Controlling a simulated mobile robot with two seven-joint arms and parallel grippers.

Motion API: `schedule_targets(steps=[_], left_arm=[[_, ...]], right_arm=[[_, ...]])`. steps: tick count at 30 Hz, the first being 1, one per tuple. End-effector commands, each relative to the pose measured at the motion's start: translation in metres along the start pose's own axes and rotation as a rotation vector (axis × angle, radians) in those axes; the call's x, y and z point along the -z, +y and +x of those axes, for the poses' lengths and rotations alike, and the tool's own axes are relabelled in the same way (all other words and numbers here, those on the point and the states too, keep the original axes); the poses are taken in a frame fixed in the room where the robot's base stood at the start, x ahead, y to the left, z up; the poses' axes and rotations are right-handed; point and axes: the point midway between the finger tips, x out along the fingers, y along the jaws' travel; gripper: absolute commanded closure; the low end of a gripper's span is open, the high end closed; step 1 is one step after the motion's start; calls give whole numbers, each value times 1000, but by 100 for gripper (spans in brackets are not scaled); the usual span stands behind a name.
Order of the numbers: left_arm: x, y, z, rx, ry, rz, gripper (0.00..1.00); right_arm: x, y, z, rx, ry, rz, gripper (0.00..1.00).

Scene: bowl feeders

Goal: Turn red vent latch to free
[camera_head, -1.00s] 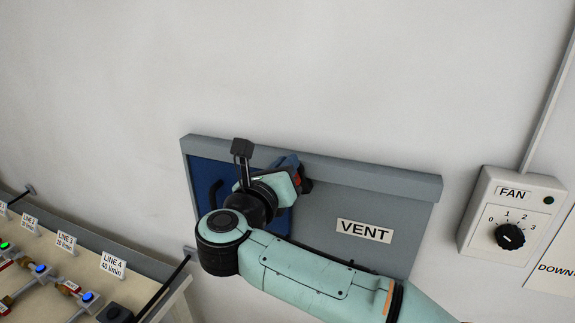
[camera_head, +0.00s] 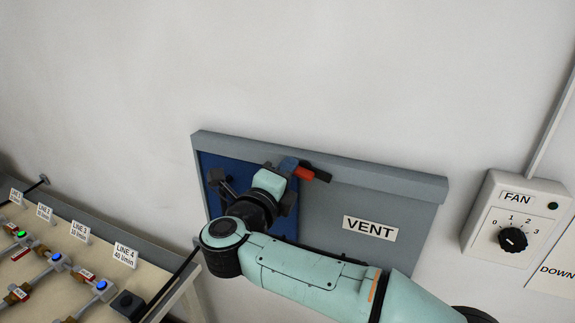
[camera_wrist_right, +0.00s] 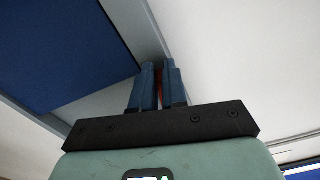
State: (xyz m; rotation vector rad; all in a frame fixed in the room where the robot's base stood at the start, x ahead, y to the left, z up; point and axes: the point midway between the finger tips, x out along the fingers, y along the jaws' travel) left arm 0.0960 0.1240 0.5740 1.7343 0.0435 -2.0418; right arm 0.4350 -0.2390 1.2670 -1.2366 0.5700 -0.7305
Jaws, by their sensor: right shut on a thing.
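The red vent latch (camera_head: 304,172) lies at the top of the vent box, by the upper right corner of the blue door (camera_head: 227,163). It points right and slightly down, with a dark end. My right gripper (camera_head: 289,165) is at its left part, its blue fingers shut on it. The right wrist view shows a strip of the red latch (camera_wrist_right: 160,78) between the two close fingers. The latch's pivot side is hidden by the fingers and wrist. My left gripper is not in view.
The grey vent box (camera_head: 415,187) has a projecting top edge and a VENT label (camera_head: 369,228). My right forearm crosses its lower part. A fan switch box (camera_head: 483,222) is on the wall to the right. A bench with valves (camera_head: 75,262) is at lower left. The wall above is clear.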

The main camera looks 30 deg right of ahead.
Motion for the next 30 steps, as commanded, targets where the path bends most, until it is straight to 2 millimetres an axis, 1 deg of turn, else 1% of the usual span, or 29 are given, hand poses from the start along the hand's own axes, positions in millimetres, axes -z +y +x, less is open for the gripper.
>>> schedule_targets(steps=[1, 6, 12, 19, 30], left_arm=[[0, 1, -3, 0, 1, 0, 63], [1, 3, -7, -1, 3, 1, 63], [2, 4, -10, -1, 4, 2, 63], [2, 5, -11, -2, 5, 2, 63], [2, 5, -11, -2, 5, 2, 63]], right_arm=[[0, -2, 1, 5, 2, -35, 100], [1, 0, 1, 5, 2, -141, 100], [1, 3, 1, 5, 2, -220, 100], [1, 4, 1, 6, 2, -258, 100], [2, 4, 1, 5, 3, -261, 100]])
